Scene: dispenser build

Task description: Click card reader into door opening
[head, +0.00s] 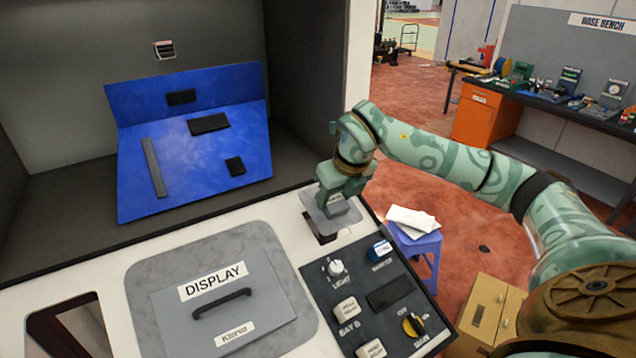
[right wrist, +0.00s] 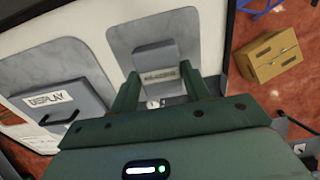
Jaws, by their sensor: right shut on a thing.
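The card reader (head: 347,219) is a grey plate with a raised, labelled block on it. My right gripper (head: 338,195) is shut on this block. The right wrist view shows the block (right wrist: 152,58) between the two fingers of the gripper (right wrist: 160,88), with the rounded grey plate around it. A dark opening (head: 322,238) in the white door (head: 262,222) shows just below the plate's near edge. The plate covers the rest of this opening. I cannot tell whether the plate touches the door. My left gripper is not in view.
A grey display panel (head: 170,312) with a handle lies left of the opening. A black control panel (head: 340,300) with knobs and buttons is in front. The dark cabinet interior holds a blue board (head: 195,165). A blue stool (head: 428,240) stands to the right.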

